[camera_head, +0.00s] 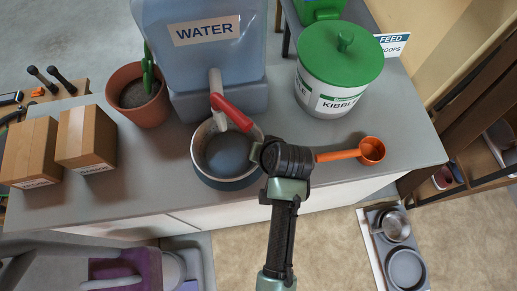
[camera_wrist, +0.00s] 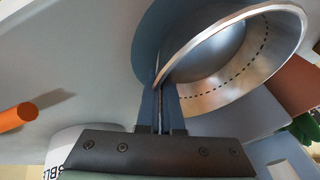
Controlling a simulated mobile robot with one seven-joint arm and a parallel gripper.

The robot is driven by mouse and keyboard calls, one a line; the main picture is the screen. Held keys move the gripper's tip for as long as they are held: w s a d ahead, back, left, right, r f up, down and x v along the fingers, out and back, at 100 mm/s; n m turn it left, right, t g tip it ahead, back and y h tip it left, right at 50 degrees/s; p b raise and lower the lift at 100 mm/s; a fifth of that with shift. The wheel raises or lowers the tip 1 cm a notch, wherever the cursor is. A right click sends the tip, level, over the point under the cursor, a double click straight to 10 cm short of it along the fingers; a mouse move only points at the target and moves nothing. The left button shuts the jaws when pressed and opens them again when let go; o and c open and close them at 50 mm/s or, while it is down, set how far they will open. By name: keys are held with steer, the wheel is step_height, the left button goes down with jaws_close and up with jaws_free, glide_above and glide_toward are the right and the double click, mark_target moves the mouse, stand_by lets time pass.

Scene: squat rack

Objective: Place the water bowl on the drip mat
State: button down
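The water bowl (camera_head: 203,171) is round, with a pale rim and blue-grey outside, below the red-handled tap of the water tank. It also shows in the wrist view (camera_wrist: 272,65), with a metallic inner wall and a dashed line around it. My gripper (camera_head: 257,153) is at the bowl's right side. In the wrist view its fingers (camera_wrist: 160,95) are close together with the rim between them. I cannot tell if the bowl touches the counter. A pale mat (camera_head: 378,268) on the floor at lower right, likely the drip mat, bears a metal bowl (camera_head: 397,226) and a grey round dish (camera_head: 406,269).
The blue water tank (camera_head: 205,60) stands behind the bowl, its tap (camera_head: 230,112) close above. An orange scoop (camera_head: 371,150) lies right of my gripper, near the kibble bin (camera_head: 337,75). A plant pot (camera_head: 138,96) and boxes (camera_head: 87,138) stand left.

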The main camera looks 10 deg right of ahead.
steer(key=c, duration=1.1)
jaws_free()
steer(key=shift+f, duration=0.1)
steer(key=p+v, duration=0.2)
steer(key=v, duration=1)
steer(key=w+r+n+t+h, duration=0.1)
steer(key=w+r+t, duration=0.5)
steer(key=r, duration=0.7)
steer(key=w+r+n+t+h, duration=0.1)
steer(key=w+r+n+t, duration=0.15)
steer(key=w+r, duration=0.8)
steer(key=s+a+r+t, duration=0.2)
steer(key=r+t, duration=0.1)
steer(key=r, duration=0.6)
steer(key=s+a+r+t, duration=0.15)
steer(key=r+t, duration=0.25)
steer(key=r, duration=0.6)
steer(key=s+a+r+t, duration=0.1)
steer(key=s+r+t, duration=0.1)
steer(key=r, duration=0.3)
steer(key=s+a+r+n+t, duration=0.1)
steer(key=s+r+t, duration=0.1)
steer(key=s+r, duration=0.2)
steer(key=s+a+r+t, duration=0.1)
steer(key=s+r+t, duration=0.1)
steer(key=r, duration=0.5)
steer(key=shift+s, duration=0.75)
